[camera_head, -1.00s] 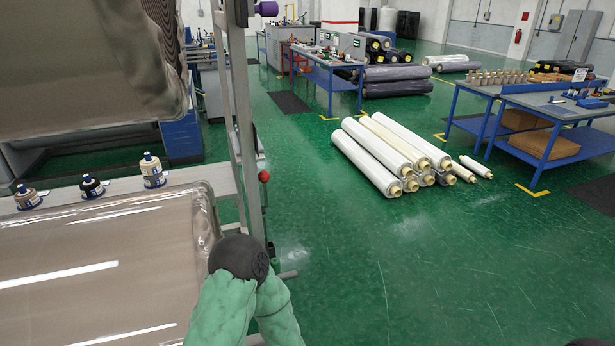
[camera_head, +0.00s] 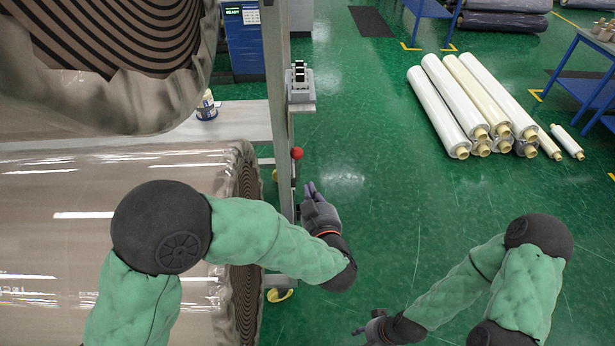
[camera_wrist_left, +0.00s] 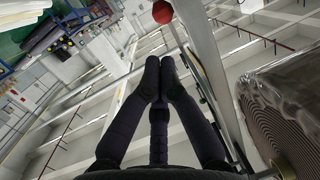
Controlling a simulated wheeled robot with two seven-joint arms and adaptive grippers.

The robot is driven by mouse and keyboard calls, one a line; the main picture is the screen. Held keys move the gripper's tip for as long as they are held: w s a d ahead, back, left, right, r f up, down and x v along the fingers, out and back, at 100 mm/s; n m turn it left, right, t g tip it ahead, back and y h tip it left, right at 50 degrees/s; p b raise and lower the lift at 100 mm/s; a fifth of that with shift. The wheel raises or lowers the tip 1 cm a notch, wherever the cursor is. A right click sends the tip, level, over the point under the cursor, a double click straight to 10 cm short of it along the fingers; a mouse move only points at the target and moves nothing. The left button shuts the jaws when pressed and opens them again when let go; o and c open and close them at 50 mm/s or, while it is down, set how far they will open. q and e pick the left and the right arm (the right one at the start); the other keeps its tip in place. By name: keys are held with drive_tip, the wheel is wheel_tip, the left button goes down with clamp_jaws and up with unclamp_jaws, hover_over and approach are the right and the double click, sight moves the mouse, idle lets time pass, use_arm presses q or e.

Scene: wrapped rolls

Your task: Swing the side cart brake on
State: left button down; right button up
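The brake lever's red ball knob (camera_head: 297,153) stands beside the upright post of the side cart (camera_head: 277,110). The knob also shows at the top of the left wrist view (camera_wrist_left: 162,12), beyond the fingertips and apart from them. My left gripper (camera_head: 310,189) is just below the knob and to its right, by the post. In the left wrist view its two dark fingers (camera_wrist_left: 160,66) are together with nothing between them. My right gripper (camera_head: 366,325) is low in the head view, away from the cart; its fingers are too small to judge. The lever's lower part is hidden.
Large wrapped rolls (camera_head: 100,215) fill the left side, close to my left arm. A yellow caster (camera_head: 280,295) shows under the cart frame. White rolls (camera_head: 490,100) lie stacked on the floor at right. The green floor between is clear.

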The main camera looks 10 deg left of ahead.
sight(300, 156)
use_arm(q)
drive_tip(key=b+x, duration=0.1)
drive_tip(key=x, duration=1.1)
drive_tip(key=shift+w+a, duration=0.1)
drive_tip(key=shift+w, duration=0.3)
use_arm(e)
drive_tip(key=shift+f, duration=0.7)
drive_tip(key=shift+d, duration=0.1)
